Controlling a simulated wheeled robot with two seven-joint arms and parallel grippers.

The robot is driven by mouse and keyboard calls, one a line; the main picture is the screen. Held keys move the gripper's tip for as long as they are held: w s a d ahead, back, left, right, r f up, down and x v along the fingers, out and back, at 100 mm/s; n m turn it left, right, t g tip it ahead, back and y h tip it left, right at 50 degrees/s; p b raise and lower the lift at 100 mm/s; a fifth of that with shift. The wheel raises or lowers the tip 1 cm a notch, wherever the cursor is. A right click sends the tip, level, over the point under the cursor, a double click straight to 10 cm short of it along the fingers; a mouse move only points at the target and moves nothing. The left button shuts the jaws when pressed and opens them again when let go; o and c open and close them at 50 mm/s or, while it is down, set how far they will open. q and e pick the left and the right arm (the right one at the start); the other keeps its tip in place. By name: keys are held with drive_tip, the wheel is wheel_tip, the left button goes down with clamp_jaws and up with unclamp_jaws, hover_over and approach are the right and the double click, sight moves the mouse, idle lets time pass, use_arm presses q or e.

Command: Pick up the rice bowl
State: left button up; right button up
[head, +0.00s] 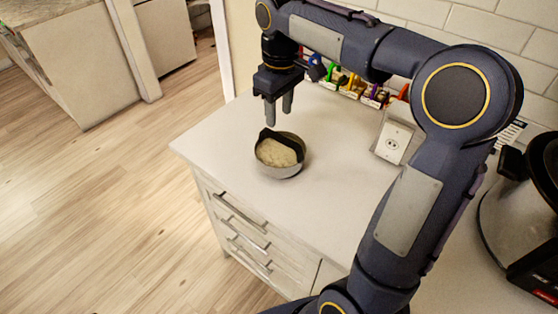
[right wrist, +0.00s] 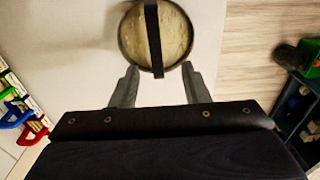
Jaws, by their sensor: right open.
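The rice bowl (head: 281,172) is a round metal-grey bowl filled with pale rice, with a dark piece across it. It stands upright on the white counter near its corner. My right gripper (head: 279,110) is above and just behind the bowl in the head view, fingers pointing down, apart from it. In the right wrist view the bowl (right wrist: 173,40) lies beyond the fingertips, crossed by a dark band. The fingers of the right gripper (right wrist: 160,80) are spread with nothing between them. My left gripper is not in view.
The white counter (head: 225,135) is clear around the bowl. Colourful-handled containers (head: 352,84) and an outlet box (head: 393,139) stand along the tiled wall. A dark-lidded appliance (head: 520,220) is at the right. Drawers (head: 240,228) are below the counter; wooden floor lies left.

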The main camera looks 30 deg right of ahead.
sight(280, 138)
drive_tip(key=shift+w+f, duration=0.3)
drive_tip(key=shift+w, duration=0.1)
drive_tip(key=shift+f, duration=0.3)
drive_tip(key=shift+s+d+f, duration=0.15)
drive_tip(key=shift+f, duration=1.55)
drive_tip(key=shift+s+d+f, duration=0.1)
drive_tip(key=shift+f, duration=1.6)
drive_tip(key=shift+f, duration=0.25)
clamp_jaws()
